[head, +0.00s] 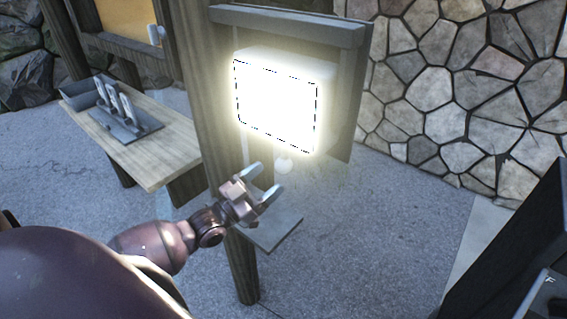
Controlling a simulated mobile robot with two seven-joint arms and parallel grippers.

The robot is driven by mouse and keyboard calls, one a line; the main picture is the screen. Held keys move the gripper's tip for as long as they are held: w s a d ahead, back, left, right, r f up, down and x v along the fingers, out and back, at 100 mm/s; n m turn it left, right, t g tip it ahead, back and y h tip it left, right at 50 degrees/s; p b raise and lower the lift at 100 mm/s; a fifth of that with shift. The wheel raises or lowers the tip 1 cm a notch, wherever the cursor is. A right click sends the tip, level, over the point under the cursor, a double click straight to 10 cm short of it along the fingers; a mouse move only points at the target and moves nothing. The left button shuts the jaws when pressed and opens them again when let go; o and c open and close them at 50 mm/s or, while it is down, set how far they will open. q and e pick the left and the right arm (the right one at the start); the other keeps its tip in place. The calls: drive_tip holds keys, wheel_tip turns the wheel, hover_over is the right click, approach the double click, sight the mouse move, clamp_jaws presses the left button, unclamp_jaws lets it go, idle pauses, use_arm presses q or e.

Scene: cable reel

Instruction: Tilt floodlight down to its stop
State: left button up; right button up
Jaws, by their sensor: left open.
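The floodlight (277,105) is a white box with a brightly glowing face, mounted on a wooden board at the upper middle of the head view. Its glare hides the detail around its edges. A small pale round part (284,166) shows just below it. My left gripper (266,184) is below the floodlight, a little lower left of the round part. Its two pale fingers are apart with nothing between them, and I see no clear contact with the light. My right gripper is not in view.
A wooden post (208,110) stands left of the light, with a small grey shelf (272,232) low beside it. A wooden bench (150,150) with a grey rack (122,115) is at left. A stone wall (450,90) stands behind at right. Open paving (370,240) lies between.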

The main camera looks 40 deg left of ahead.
sight(284, 165)
use_arm(q)
drive_tip(key=x, duration=0.5)
drive_tip(key=shift+w+d+r+p, duration=0.1)
drive_tip(key=shift+w+r+p, duration=0.1)
drive_tip(key=shift+w+p, duration=0.1)
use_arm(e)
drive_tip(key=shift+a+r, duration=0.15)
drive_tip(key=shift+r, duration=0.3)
